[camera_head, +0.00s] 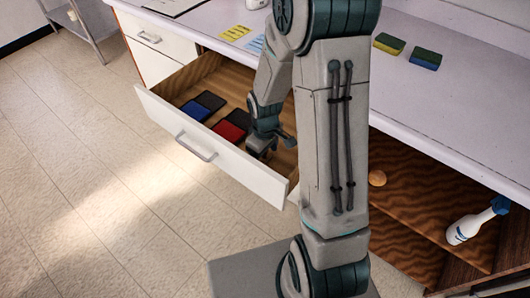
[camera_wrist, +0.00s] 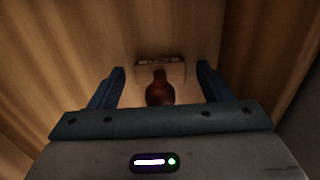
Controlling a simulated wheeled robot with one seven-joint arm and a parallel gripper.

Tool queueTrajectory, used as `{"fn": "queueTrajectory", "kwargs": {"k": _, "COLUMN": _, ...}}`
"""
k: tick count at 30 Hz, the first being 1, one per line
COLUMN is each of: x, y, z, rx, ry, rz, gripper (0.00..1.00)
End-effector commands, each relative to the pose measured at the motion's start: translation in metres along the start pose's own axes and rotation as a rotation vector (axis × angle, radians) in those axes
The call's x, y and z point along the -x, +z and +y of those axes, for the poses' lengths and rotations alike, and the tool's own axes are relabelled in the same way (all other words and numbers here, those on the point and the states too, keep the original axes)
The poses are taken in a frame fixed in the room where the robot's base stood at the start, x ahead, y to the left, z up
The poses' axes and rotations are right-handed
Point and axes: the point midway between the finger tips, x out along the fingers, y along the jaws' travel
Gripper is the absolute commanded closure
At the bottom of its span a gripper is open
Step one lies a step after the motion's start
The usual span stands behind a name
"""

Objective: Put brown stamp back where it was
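The brown stamp (camera_wrist: 160,92) shows in the wrist view, with a rounded reddish-brown handle and a wider, lighter base. It is on a wooden surface between the two fingers of my gripper (camera_wrist: 161,70). The fingers are spread, with a gap on each side of the stamp. In the head view my gripper (camera_head: 268,145) reaches down into the right end of the open drawer (camera_head: 165,118). I cannot make out the stamp in the head view; my arm and gripper cover that area.
In the drawer lie a blue pad (camera_head: 196,111), a red pad (camera_head: 228,131) and dark pads beside them. The drawer's white front stands close to my gripper. Sponges (camera_head: 425,59) and notes (camera_head: 235,33) lie on the counter.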

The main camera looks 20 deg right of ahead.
Motion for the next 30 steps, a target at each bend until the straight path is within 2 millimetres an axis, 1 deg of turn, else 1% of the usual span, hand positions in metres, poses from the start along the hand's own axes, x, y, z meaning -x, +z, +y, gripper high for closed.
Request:
{"fn": "queueTrajectory", "kwargs": {"k": 4, "x": 0.003, "y": 0.0, "z": 0.0, "rx": 0.0, "ry": 0.0, "rz": 0.0, "gripper": 0.28}}
{"fn": "queueTrajectory", "kwargs": {"k": 7, "x": 0.012, "y": -0.001, "z": 0.001, "rx": 0.0, "ry": 0.002, "rz": 0.002, "gripper": 0.28}}
{"fn": "queueTrajectory", "kwargs": {"k": 11, "x": 0.035, "y": -0.001, "z": 0.001, "rx": 0.001, "ry": 0.004, "rz": 0.005, "gripper": 0.28}}
{"fn": "queueTrajectory", "kwargs": {"k": 18, "x": 0.086, "y": -0.001, "z": 0.001, "rx": 0.0, "ry": 0.004, "rz": 0.004, "gripper": 0.28}}
{"fn": "queueTrajectory", "kwargs": {"k": 21, "x": 0.103, "y": -0.001, "z": 0.001, "rx": 0.0, "ry": 0.003, "rz": 0.004, "gripper": 0.28}}
{"fn": "queueTrajectory", "kwargs": {"k": 24, "x": 0.115, "y": -0.001, "z": 0.0, "rx": -0.001, "ry": 0.002, "rz": 0.003, "gripper": 0.28}}
{"fn": "queueTrajectory", "kwargs": {"k": 27, "x": 0.122, "y": 0.0, "z": 0.0, "rx": -0.002, "ry": 0.001, "rz": 0.001, "gripper": 0.28}}
{"fn": "queueTrajectory", "kwargs": {"k": 30, "x": 0.132, "y": 0.004, "z": -0.003, "rx": -0.026, "ry": 0.011, "rz": 0.008, "gripper": 0.28}}
